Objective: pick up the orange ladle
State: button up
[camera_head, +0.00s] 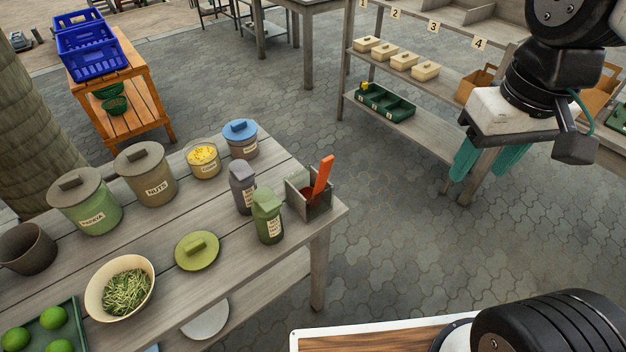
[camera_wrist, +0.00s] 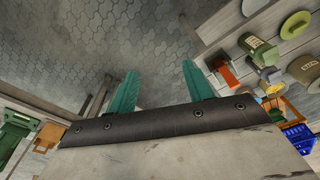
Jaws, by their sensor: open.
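An orange ladle (camera_head: 323,174) stands in a grey open-topped holder (camera_head: 318,211) at the right corner of the wooden table, its handle sticking up and leaning slightly right. Its lower end is hidden inside the holder. In the wrist view the orange ladle (camera_wrist: 229,76) shows to the right of the fingers, well apart from them. My gripper (camera_head: 490,160) hangs in the air over the paved floor, right of the table and in front of the shelf. In the wrist view my gripper (camera_wrist: 158,88) has its two teal fingers spread, with nothing between them.
A grey bottle (camera_head: 243,187) and a green bottle (camera_head: 267,216) stand close left of the holder. Lidded pots, a bowl of greens (camera_head: 121,286) and a green lid (camera_head: 197,251) share the table (camera_head: 235,275). A numbered shelf (camera_head: 420,125) stands behind. Paved floor lies between.

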jog(key=w+a+f+n, duration=0.3)
jog(key=w+a, duration=0.5)
jog(key=w, duration=0.2)
jog(key=n+g, duration=0.1)
jog(key=n, duration=0.2)
send_over(325, 175)
jog(key=f, duration=0.6)
jog(key=shift+w+d+f, duration=0.2)
jog(key=shift+w+f, duration=0.1)
jog(key=shift+a+f, duration=0.25)
jog(key=shift+f, duration=0.05)
jog(key=f, duration=0.7)
jog(key=shift+s+d+f, duration=0.1)
jog(key=shift+s+f, duration=0.15)
jog(key=shift+f, duration=0.05)
grip_shut()
